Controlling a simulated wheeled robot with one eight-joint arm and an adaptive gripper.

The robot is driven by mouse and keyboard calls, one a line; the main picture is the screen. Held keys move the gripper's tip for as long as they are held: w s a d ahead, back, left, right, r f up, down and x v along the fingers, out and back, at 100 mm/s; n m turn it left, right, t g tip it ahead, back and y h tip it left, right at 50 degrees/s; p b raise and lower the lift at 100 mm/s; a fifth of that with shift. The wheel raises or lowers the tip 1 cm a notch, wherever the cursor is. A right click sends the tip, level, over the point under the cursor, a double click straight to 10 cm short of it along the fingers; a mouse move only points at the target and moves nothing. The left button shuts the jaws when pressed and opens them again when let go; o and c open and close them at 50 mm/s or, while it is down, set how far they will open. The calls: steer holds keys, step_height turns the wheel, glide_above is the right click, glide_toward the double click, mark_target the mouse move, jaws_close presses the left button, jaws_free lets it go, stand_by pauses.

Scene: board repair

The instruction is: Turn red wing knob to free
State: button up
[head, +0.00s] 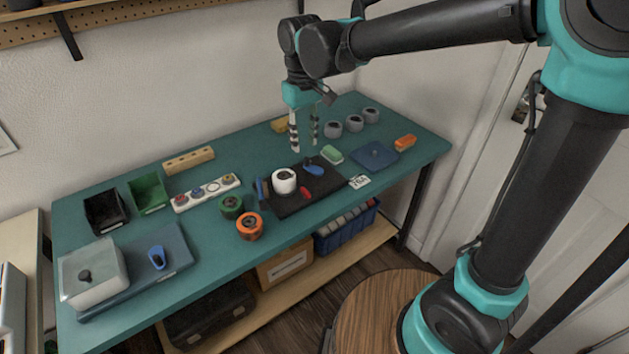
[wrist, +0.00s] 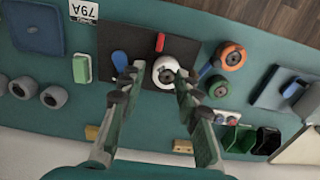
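The red wing knob (head: 306,193) is a small red bar at the front edge of the black board (head: 325,183). It also shows in the wrist view (wrist: 160,42), at the top middle and clear of the fingers. My gripper (head: 304,146) is above the back of the board, pointing down, open and empty. In the wrist view the fingertips of my gripper (wrist: 160,74) appear on either side of the white round spool (wrist: 165,70); the red knob lies beyond them. I cannot tell the exact height above the board.
A blue wing knob (head: 314,168) stands on the board, with a blue piece (head: 262,188) at its left edge. Green (head: 231,207) and orange (head: 249,226) spools stand left of it. A green-and-white block (head: 332,155) and a blue pad (head: 374,155) lie to the right.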

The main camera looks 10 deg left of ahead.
mark_target(305, 190)
step_height(305, 190, down, 17)
steer(key=shift+f, duration=0.15)
stand_by(0.5)
jaws_close()
